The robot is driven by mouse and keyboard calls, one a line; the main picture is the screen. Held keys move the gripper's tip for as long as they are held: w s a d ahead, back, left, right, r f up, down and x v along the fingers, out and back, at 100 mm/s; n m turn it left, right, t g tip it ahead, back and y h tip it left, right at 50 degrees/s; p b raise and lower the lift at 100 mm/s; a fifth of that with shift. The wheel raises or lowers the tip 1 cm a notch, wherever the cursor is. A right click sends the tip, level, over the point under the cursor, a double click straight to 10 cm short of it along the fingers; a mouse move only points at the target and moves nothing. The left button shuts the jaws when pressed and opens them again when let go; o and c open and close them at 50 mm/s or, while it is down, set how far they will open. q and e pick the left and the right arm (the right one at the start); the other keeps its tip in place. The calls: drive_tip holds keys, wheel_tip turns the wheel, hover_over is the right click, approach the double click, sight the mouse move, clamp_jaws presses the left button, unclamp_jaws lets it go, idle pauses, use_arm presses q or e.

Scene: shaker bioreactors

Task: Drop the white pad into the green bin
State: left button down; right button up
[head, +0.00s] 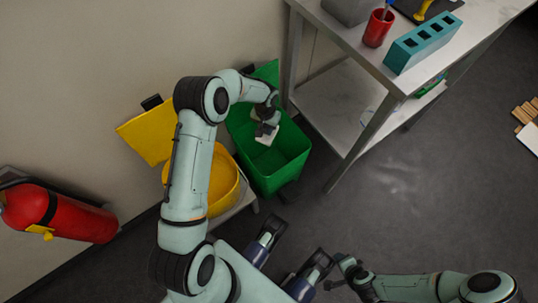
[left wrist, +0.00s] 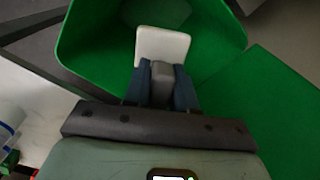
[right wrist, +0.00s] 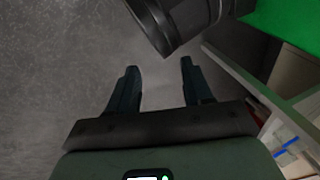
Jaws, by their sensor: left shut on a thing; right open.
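The white pad (left wrist: 163,45) is held between the fingers of my left gripper (left wrist: 163,88) in the left wrist view. The pad also shows in the head view (head: 266,134), over the opening of the green bin (head: 279,173). The bin's inside wall (left wrist: 95,45) surrounds the pad in the left wrist view; how deep the pad sits is hard to tell. The green lid (head: 268,72) is up at the back. My right gripper (right wrist: 155,88) is open and empty above the grey floor.
A yellow bin (head: 222,185) with a raised lid stands left of the green bin. A metal table (head: 440,55) bearing a red cup (head: 378,28) and a teal rack (head: 424,44) stands to the right. A red fire extinguisher (head: 60,212) is at the far left. Floor at right is mostly clear.

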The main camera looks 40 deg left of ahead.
use_arm(q)
wheel_tip(320, 180, down, 4)
drive_tip(key=shift+f+b, duration=0.1)
drive_tip(key=shift+b, duration=0.95)
drive_tip(key=shift+f, duration=0.35)
use_arm(e)
drive_tip(key=f, duration=0.1)
drive_tip(key=w+d+f, duration=0.1)
drive_tip(key=f, duration=0.1)
drive_tip(key=shift+w+d+f, duration=0.2)
drive_tip(key=shift+w+d, duration=0.2)
use_arm(q)
drive_tip(key=c, duration=0.8)
unclamp_jaws()
drive_tip(key=shift+c, duration=0.2)
wheel_tip(320, 180, up, 5)
drive_tip(key=shift+w+f+p, duration=0.1)
drive_tip(key=shift+f+p, duration=0.1)
drive_tip(key=shift+p, duration=0.3)
wheel_tip(320, 180, up, 9)
drive_tip(key=shift+f+p, duration=0.1)
drive_tip(key=shift+p, duration=0.85)
use_arm(e)
drive_tip(key=s+r, duration=0.1)
drive_tip(key=a+r, duration=0.1)
drive_tip(key=s+a+r, duration=0.1)
drive_tip(key=r, duration=0.1)
drive_tip(key=shift+s+a, duration=0.15)
drive_tip(key=shift+s, duration=0.15)
